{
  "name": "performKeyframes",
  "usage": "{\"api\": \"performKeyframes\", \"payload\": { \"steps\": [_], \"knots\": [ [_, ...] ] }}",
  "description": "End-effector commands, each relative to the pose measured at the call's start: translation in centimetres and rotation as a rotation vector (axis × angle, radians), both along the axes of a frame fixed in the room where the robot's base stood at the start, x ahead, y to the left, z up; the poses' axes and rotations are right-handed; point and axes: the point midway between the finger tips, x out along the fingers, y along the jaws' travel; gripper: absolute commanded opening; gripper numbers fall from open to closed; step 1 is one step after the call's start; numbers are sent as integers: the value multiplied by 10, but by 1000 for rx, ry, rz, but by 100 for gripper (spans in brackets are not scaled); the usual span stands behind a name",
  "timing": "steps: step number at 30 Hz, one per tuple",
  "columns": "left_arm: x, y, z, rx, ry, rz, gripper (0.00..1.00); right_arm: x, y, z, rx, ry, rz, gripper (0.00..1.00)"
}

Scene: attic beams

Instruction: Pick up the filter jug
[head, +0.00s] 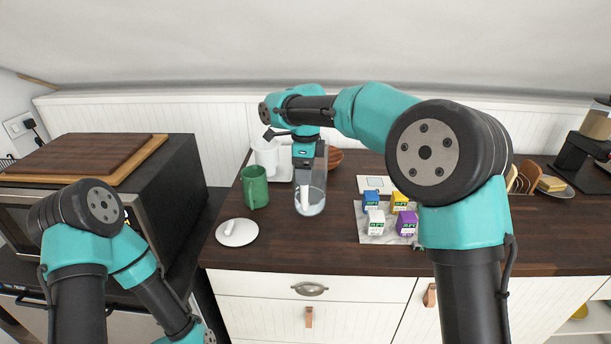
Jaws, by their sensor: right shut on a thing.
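The filter jug (317,197) is a clear vessel with a white part inside, on the dark wooden worktop (300,245) near the middle of the head view. My right gripper (305,160) reaches down from above and is shut at the jug's upper part. The gripper hides much of that part, so the exact grip point is hard to see. The jug looks upright; I cannot tell whether its base touches the worktop. My left arm is folded at the lower left, and its gripper is outside the view.
A green mug (255,188) and a white lid-like disc (240,236) are left of the jug. A white container (266,156) and wooden bowl (335,157) stand behind. Several small boxes, including a purple one (406,223), sit on a marble board (374,238) at right. The front worktop is clear.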

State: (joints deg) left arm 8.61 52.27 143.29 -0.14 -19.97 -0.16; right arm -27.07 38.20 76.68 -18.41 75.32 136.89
Motion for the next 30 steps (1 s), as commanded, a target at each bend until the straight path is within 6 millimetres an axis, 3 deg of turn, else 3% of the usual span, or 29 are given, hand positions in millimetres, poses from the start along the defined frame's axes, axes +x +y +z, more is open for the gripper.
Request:
{"api": "performKeyframes", "payload": {
  "steps": [30],
  "knots": [
    [0,0,0,0,0,0,43,-105,9,13,1,-2,1,20]
  ]
}}
